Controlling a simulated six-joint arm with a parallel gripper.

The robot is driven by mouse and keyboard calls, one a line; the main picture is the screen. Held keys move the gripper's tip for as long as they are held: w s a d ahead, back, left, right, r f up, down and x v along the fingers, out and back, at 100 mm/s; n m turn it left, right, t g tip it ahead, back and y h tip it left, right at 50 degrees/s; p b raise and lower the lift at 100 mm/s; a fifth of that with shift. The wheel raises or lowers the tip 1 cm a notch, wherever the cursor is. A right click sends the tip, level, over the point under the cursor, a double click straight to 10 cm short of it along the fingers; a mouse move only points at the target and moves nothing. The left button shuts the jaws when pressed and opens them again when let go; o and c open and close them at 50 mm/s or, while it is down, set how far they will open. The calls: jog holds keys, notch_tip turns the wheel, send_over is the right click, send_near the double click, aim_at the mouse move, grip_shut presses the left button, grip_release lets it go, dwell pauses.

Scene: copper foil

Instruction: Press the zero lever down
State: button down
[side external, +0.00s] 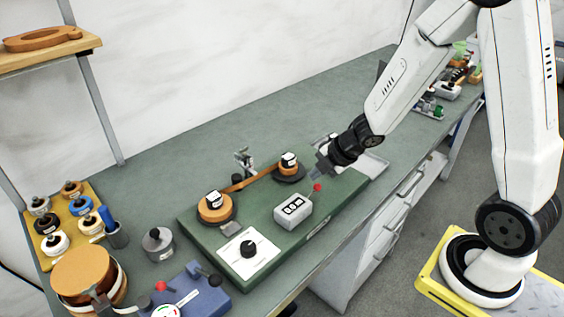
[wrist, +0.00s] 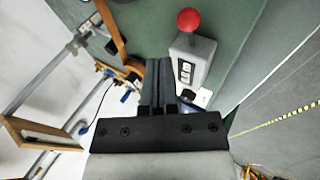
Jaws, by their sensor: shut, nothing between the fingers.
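The zero lever shows as a red ball knob (side external: 317,187) at the right end of a grey counter box (side external: 293,210) with a dark digit display. The box sits on a green base board (side external: 262,278). In the wrist view the red knob (wrist: 188,20) stands at the far end of the grey box (wrist: 192,60). My gripper (side external: 319,172) is shut and empty, just above and behind the knob in the side view. In the wrist view its closed fingers (wrist: 157,62) lie left of the box, apart from the knob. The lever's arm is hardly visible.
Two copper-coloured spools (side external: 215,207) (side external: 291,166) with a foil strip between them stand on the board behind the box. A white dial plate (side external: 246,253) is at its front left. A blue device (side external: 190,291) and a grey weight (side external: 158,244) stand further left.

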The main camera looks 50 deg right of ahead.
jog(key=shift+a+r, duration=0.35)
jog(key=shift+r, duration=0.5)
jog(key=shift+a+r, duration=0.3)
jog(key=shift+r, duration=0.55)
jog(key=s+a+m+g+h, duration=0.2)
jog(key=s+m+g, duration=0.2)
jog(key=s+m, duration=0.6)
jog(key=m, duration=0.8)
jog(key=shift+s+m, duration=0.15)
jog(key=shift+m, duration=0.15)
